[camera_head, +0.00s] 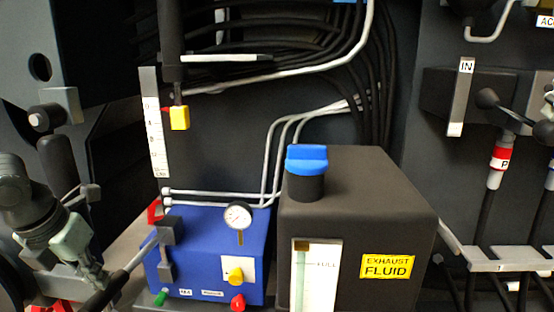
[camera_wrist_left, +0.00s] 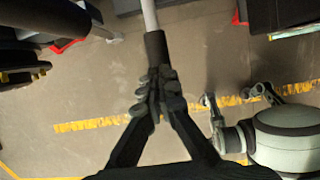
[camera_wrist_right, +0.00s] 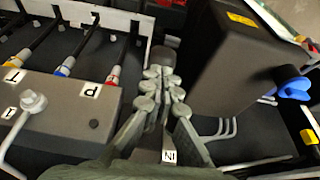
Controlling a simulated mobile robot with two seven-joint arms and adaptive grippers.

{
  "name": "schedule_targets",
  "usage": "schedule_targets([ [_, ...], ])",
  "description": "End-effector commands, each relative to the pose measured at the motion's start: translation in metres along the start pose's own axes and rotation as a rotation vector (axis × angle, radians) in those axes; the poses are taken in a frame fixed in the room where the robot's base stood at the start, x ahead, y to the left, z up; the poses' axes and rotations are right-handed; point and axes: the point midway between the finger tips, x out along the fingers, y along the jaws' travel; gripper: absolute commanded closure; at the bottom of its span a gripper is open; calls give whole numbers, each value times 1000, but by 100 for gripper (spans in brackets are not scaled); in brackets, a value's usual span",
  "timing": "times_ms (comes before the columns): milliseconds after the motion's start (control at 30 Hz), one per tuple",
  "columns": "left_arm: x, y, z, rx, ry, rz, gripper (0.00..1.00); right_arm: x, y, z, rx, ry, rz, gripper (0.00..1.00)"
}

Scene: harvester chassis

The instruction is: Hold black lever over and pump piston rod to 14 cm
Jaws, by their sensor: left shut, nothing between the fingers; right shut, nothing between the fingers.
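A dark piston rod (camera_head: 178,99) shows a short length below its cylinder (camera_head: 170,45), with a yellow end block beside the upper part of the white scale (camera_head: 154,125). The blue pump box (camera_head: 215,245) has a handle with a black grip (camera_head: 106,289). My left gripper (camera_head: 78,240) is shut close to that grip. In the left wrist view its fingertips (camera_wrist_left: 157,88) are at the grip's end. A black knobbed lever (camera_head: 487,98) stands beside the IN plate. In the right wrist view my right gripper (camera_wrist_right: 165,85) is shut, with a dark rounded end just past its fingertips; contact is unclear.
The dark exhaust fluid tank (camera_head: 370,210) with a blue cap (camera_head: 306,158) stands right of the pump box. Hoses with coloured fittings hang from the valve block (camera_wrist_right: 70,110). Pipes run behind the tank. The floor (camera_wrist_left: 240,60) below my left gripper has yellow lines.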

Motion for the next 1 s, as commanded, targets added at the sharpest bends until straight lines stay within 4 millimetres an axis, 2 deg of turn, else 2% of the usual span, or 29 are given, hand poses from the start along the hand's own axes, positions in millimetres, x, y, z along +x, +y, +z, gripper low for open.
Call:
schedule_targets([
  [567,0,0,0,0,0,0,100,29,0,11,0,-5,0,100],
  [1000,0,0,0,0,0,0,100,28,0,11,0,-5,1,100],
])
